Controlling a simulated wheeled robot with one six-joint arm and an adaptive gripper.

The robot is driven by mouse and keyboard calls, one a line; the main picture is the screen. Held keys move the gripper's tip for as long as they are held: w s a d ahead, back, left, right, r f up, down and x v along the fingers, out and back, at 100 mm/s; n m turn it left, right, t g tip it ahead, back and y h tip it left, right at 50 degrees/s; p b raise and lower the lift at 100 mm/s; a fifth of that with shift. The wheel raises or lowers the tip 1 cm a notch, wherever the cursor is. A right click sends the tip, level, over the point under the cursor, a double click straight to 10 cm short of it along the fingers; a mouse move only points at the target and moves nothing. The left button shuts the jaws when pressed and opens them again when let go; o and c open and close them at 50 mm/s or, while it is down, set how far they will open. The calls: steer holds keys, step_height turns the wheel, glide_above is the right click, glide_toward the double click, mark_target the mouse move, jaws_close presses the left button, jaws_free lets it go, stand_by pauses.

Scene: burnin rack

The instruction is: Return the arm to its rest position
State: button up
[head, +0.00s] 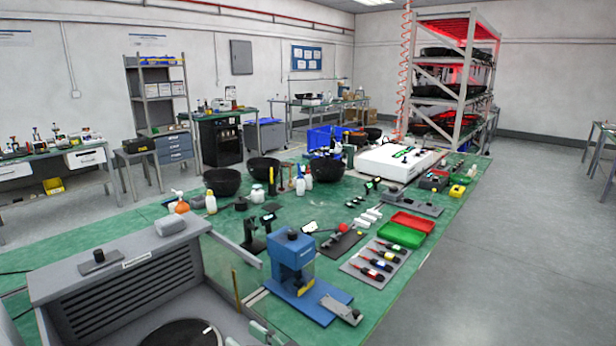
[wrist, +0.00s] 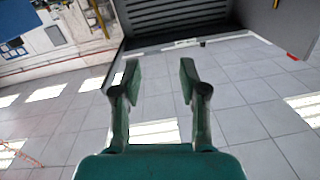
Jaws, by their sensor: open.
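My gripper (wrist: 158,82) shows in the wrist view with its two fingers apart and nothing between them. No object touches the fingers.
A green-topped bench (head: 385,290) fills the middle of the head view. It holds a blue press (head: 292,260), black bowls (head: 222,181), a red tray (head: 412,222) and a white box (head: 395,163). A rack (head: 455,80) stands behind. The floor (head: 530,240) at right is clear.

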steer(key=s+d+f+m+t+h, duration=0.2)
steer(key=s+d+f+m+h, duration=0.25)
steer(key=s+d+f, duration=0.45)
steer(key=s+d+f+m+t+h, duration=0.25)
steer(key=s+d+f+h, duration=0.35)
steer(key=d+f, duration=0.5)
steer(key=s+d+r+m+h, duration=0.1)
steer(key=s+d, duration=0.3)
steer(key=s, duration=0.8)
steer(key=s+d+r+m+h, duration=0.1)
steer(key=s+d, duration=0.4)
steer(key=s, duration=0.8)
steer(key=shift+s+r+h, duration=0.15)
steer(key=shift+r+h, duration=0.2)
steer(key=shift+h, duration=0.4)
